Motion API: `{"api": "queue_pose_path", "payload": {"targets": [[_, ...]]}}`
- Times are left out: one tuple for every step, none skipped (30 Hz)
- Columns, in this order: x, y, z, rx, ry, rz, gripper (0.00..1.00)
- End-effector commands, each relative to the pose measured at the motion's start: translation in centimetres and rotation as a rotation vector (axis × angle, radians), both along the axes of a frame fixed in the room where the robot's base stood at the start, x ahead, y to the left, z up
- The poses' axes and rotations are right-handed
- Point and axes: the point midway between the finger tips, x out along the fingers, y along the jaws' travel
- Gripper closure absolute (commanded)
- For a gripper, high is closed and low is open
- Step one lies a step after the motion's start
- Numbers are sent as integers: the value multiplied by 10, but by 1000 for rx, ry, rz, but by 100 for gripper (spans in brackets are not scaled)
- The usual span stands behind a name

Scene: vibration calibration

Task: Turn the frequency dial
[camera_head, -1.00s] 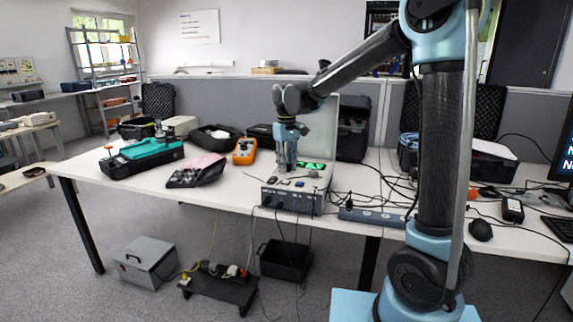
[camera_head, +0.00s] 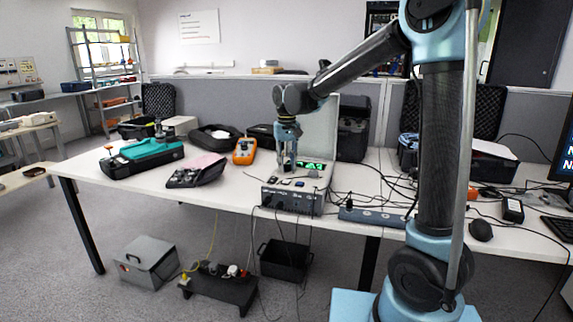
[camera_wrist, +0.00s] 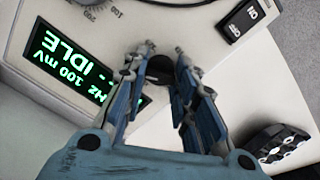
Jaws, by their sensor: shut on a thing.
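The vibration calibrator (camera_head: 283,199), a grey box with a raised lid, stands on the table's front edge in the head view. Its green-lit display (camera_wrist: 72,65) reads "IDLE" and "100 mV" upside down in the wrist view. A round black dial (camera_wrist: 160,69) sits on the panel beside the display. My gripper (camera_wrist: 161,50) is over the panel with one finger on each side of this dial, closed on it. The fingers hide part of the display's edge. In the head view my gripper (camera_head: 287,168) points down at the panel, and the dial is hidden.
A black rocker switch (camera_wrist: 242,18) lies at the panel's upper right in the wrist view. In the head view an orange meter (camera_head: 244,151) and a black device (camera_head: 197,171) lie left of the calibrator. A power strip (camera_head: 371,217) and cables lie right.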

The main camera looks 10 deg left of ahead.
Motion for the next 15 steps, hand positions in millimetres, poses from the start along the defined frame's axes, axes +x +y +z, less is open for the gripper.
{"api": "queue_pose_path", "payload": {"targets": [[3, -1, 0, -1, -5, -2, 98], [3, -1, 0, -1, -5, -2, 98], [3, -1, 0, -1, -5, -2, 98], [3, -1, 0, -1, -5, -2, 98], [3, -1, 0, -1, -5, -2, 70], [3, -1, 0, -1, -5, -2, 61], [3, -1, 0, -1, -5, -2, 54], [2, -1, 0, -1, -4, -2, 53], [2, -1, 0, -1, -4, -1, 53], [2, -1, 0, -1, -4, -1, 53], [2, -1, 0, -1, -3, -1, 53], [1, -1, 0, -1, -3, -1, 53], [1, 0, 0, -1, -3, 0, 53], [1, 0, 0, -1, -3, 0, 53], [1, 0, 0, 0, -2, 0, 53]]}}
